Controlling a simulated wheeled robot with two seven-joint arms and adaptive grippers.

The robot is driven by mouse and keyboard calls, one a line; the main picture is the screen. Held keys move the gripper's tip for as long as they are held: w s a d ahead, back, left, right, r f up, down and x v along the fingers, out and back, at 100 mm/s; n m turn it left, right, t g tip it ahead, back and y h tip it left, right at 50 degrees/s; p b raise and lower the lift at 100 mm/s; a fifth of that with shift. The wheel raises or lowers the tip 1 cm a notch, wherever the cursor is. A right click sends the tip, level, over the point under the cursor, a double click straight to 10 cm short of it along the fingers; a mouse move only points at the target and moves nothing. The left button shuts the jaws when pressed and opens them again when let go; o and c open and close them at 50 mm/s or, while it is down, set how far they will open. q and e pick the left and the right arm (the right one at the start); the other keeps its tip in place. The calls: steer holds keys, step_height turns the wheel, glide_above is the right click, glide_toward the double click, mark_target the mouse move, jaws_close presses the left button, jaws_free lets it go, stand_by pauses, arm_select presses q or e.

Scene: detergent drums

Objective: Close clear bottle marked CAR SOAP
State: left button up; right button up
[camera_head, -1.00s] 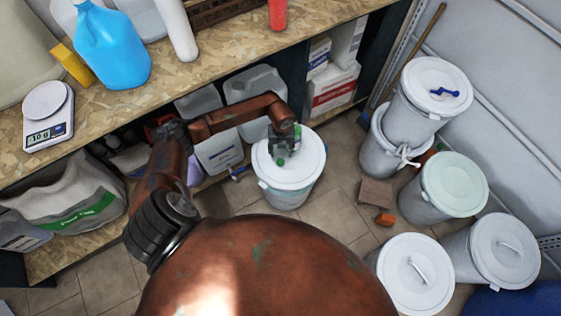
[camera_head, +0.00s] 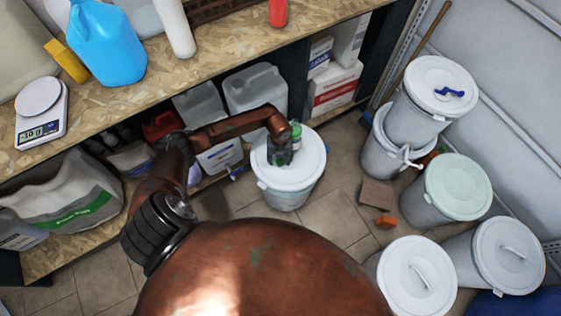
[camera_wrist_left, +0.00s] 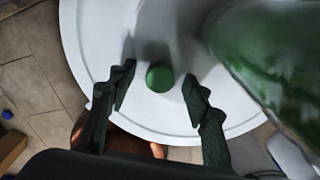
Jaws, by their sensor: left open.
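A small round green cap (camera_wrist_left: 159,78) lies on the white lid (camera_wrist_left: 85,30) of a drum, between my left gripper's fingers in the left wrist view. My left gripper (camera_wrist_left: 160,86) is open, one finger on each side of the cap, not visibly touching it. A green see-through bottle (camera_wrist_left: 275,60) is large and blurred at the upper right there; I cannot read any label. In the head view my left gripper (camera_head: 278,158) is over the drum lid (camera_head: 308,160), with a green part of the bottle (camera_head: 296,129) just behind it. The cap is hidden there. My right gripper is not in view.
Several lidded drums (camera_head: 420,275) stand at the right, one stacked on another. A shelf (camera_head: 195,85) with a blue jug (camera_head: 105,45) and a scale (camera_head: 40,115) runs along the left. A brown block (camera_head: 376,194) lies on open floor.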

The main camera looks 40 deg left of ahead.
mark_target(280, 161)
arm_select(q)
steer(key=shift+r, duration=0.1)
steer(key=shift+c, duration=0.4)
steer(key=c, duration=0.7)
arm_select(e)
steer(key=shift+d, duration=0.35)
arm_select(q)
steer(key=shift+r, duration=0.1)
